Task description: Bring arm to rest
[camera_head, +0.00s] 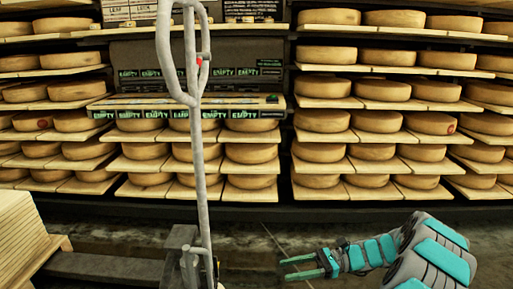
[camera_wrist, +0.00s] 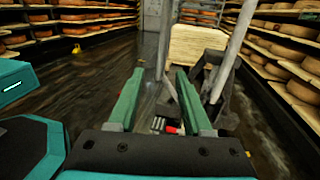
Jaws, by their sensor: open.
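My gripper (camera_head: 301,268) is at the lower middle of the head view, with its two green fingers apart and nothing between them. My arm reaches in from the lower right and points left, low over the dark floor. In the wrist view my gripper (camera_wrist: 157,72) shows its two fingers spread, with floor visible between them. The grey metal pole (camera_head: 196,130) of a pallet truck stands upright to the left of my gripper in the head view. In the wrist view the pole (camera_wrist: 236,45) rises just beyond the right finger.
Shelves of cheese wheels (camera_head: 322,121) fill the back wall. A stack of pale boards (camera_head: 22,240) stands at lower left; it also shows in the wrist view (camera_wrist: 193,45). A small yellow object (camera_wrist: 76,48) is on the floor. The aisle floor (camera_wrist: 75,90) left of my gripper is clear.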

